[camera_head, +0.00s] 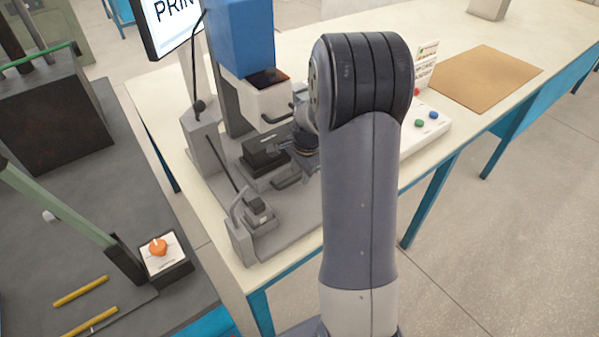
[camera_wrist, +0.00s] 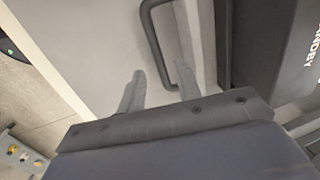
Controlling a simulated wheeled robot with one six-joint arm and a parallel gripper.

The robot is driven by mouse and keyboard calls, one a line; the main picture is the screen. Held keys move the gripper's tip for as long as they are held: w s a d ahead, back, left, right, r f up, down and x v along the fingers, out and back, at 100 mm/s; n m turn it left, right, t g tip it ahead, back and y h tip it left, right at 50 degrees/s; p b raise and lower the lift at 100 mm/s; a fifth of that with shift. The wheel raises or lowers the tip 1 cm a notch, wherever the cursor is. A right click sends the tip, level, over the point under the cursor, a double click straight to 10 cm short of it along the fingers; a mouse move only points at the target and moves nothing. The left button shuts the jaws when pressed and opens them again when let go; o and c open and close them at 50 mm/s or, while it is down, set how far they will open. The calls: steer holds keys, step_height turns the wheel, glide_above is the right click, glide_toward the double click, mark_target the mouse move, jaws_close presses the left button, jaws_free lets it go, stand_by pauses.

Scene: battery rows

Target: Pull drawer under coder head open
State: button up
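The pale drawer (camera_head: 257,104) sits under the blue coder head (camera_head: 240,38) in the head view, with a dark looped handle (camera_head: 275,118) on its front. In the wrist view a dark handle (camera_wrist: 156,45) stands out from a pale grey panel (camera_wrist: 90,40). My gripper (camera_wrist: 158,70) is open there, with one finger on each side of the handle's bar. I cannot tell whether the fingers touch it. In the head view my arm hides part of my gripper and the machine's right side.
A black box (camera_head: 264,150) stands below the drawer, with another dark handle (camera_head: 289,181) near it. A button panel (camera_head: 425,125) and a brown board (camera_head: 487,78) lie on the bench to the right. A screen (camera_head: 172,22) stands at the left.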

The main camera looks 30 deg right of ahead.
steer(key=shift+w+a+f, duration=0.1)
steer(key=shift+w+f, duration=0.05)
steer(key=shift+f, duration=0.4)
jaws_close()
